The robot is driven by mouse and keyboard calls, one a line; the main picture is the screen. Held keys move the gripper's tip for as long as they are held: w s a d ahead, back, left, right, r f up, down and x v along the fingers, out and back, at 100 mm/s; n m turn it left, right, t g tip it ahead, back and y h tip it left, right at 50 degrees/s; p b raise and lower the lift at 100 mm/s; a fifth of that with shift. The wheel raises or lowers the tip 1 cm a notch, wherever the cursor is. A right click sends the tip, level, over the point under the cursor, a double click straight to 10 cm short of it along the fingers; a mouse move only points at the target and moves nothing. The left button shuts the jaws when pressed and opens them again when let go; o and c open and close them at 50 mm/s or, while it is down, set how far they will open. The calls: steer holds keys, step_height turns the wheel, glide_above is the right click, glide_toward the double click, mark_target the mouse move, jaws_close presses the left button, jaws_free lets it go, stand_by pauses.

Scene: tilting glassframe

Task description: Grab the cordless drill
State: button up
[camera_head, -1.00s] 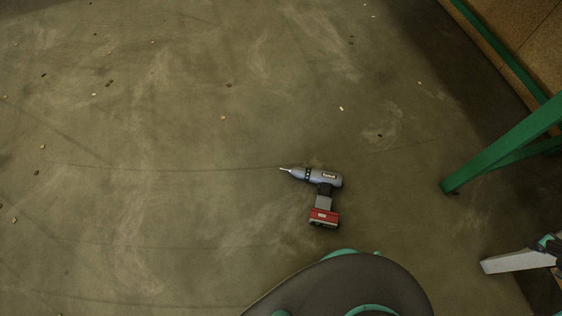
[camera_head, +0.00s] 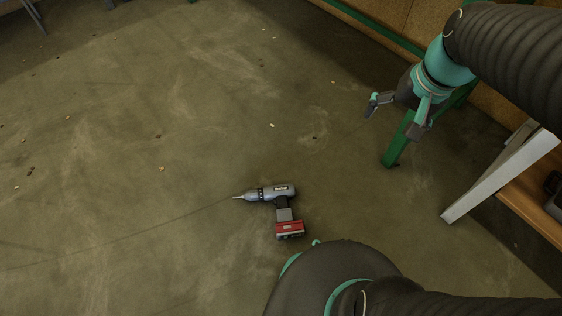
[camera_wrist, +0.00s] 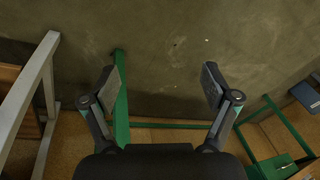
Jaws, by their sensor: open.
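The cordless drill (camera_head: 283,212) lies on its side on the floor in the head view. Its body is grey, its bit points left, and its red battery base is toward the bottom of the picture. My gripper (camera_head: 391,116) is up and to the right of the drill in the head view, above the floor near a green frame leg. In the wrist view my gripper (camera_wrist: 166,86) shows its two fingers spread apart, with nothing between them. The drill does not show in the wrist view.
A green frame (camera_head: 397,144) and a light metal leg (camera_head: 497,180) with a wooden shelf (camera_head: 535,205) stand at the right. Wrist view shows a green frame (camera_wrist: 122,100) and grey leg (camera_wrist: 35,85). The floor (camera_head: 130,150) left of the drill is open, with small debris.

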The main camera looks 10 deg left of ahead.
steer(key=w+a+f+m+g+y+b, duration=0.1)
steer(key=w+a+f+m+g+y, duration=0.15)
steer(key=w+f, duration=0.8)
steer(key=w+a+f+m+g+y+b, duration=0.25)
steer(key=w+f, duration=0.35)
steer(key=f, duration=0.9)
steer(key=m+g+y+b, duration=0.1)
steer(key=m+y+b, duration=0.1)
steer(key=m+y, duration=0.45)
glide_toward(293, 191)
steer(key=shift+h, duration=0.45)
steer(key=w+d, duration=0.2)
steer(key=w, duration=0.1)
steer(key=shift+w+d+f, duration=0.15)
steer(key=shift+d+f, duration=0.25)
steer(key=shift+a+f, duration=0.2)
steer(key=shift+f, duration=0.05)
steer(key=x, duration=1.3)
steer(key=shift+s+a+r, duration=0.15)
steer(key=shift+s, duration=0.3)
steer(key=shift+r, duration=0.1)
jaws_close()
